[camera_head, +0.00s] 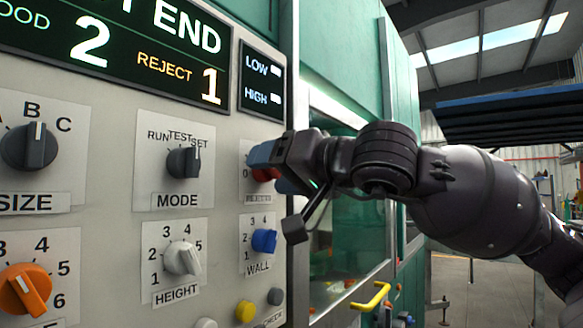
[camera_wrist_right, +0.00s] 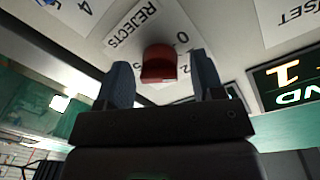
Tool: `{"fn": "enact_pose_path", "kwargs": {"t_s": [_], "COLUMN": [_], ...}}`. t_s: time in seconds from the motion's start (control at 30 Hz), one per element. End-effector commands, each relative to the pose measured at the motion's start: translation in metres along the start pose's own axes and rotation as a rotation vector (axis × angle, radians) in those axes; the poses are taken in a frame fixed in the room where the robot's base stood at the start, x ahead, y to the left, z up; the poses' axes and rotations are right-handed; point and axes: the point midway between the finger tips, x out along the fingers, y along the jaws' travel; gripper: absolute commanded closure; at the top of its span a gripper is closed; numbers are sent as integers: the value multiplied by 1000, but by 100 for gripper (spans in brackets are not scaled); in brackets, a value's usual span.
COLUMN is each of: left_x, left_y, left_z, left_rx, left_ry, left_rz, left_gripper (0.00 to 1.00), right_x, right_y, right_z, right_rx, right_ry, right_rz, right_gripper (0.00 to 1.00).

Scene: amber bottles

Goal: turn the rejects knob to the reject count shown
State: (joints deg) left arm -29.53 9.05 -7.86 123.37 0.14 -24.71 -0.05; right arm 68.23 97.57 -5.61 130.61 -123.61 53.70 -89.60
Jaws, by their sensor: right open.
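The red rejects knob (camera_head: 265,174) is on the grey panel, partly covered by my right gripper (camera_head: 274,168) in the head view. In the right wrist view the knob (camera_wrist_right: 158,65) shows between the two blue fingers of my gripper (camera_wrist_right: 162,76), which is open with visible gaps on both sides. The rejects label (camera_wrist_right: 135,25) lies beside the knob, with a 0 near it; other scale marks are partly hidden by a finger. I cannot tell which number the knob points to. The display's reject count (camera_head: 211,86) reads 1. My left gripper is out of view.
The blue wall knob (camera_head: 264,241) is just below, the grey mode knob (camera_head: 183,162) to the left and the white height knob (camera_head: 182,258) lower left. A yellow button (camera_head: 245,311) is at the bottom. A yellow handle (camera_head: 371,297) is on the glazed green machine at right.

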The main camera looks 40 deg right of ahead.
Motion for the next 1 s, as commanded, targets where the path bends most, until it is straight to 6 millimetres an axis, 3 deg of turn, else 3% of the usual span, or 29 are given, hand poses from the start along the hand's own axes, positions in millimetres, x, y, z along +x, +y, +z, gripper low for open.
{"fn": "enact_pose_path", "kwargs": {"t_s": [0.73, 1.0], "left_x": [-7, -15], "left_y": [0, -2], "left_z": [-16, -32], "left_rx": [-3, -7], "left_ry": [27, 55], "left_rz": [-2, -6], "left_gripper": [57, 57], "right_x": [-28, -45], "right_y": [-1, -3], "right_z": [-1, -2], "right_rx": [-2, -1], "right_ry": [1, 0], "right_rz": [1, -4], "right_gripper": [38, 38]}}
